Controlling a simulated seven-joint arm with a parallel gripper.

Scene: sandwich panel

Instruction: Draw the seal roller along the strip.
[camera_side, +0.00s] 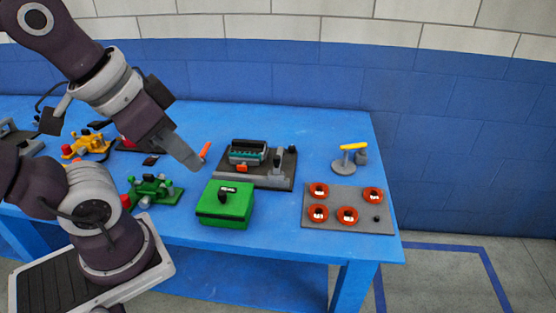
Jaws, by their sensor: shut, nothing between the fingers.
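My gripper (194,165) is shut and empty. In the picture it points down and right, just left of a small orange-red handle-like piece (204,150); whether they touch cannot be told. A dark plate (278,182) right of it carries a teal-and-grey unit (247,151) with an orange part at its front and a grey upright block (277,161). A yellow-handled piece (354,146) on a grey round stand (343,167) sits further right. Which piece is the seal roller, and where the strip lies, cannot be made out at this size.
A green box (224,208) with a black knob stands in front of the dark plate. A grey panel (349,223) with several orange cups lies at the right front. Green (155,189) and yellow (86,143) fixtures stand left. The blue table (310,119) is clear at the back.

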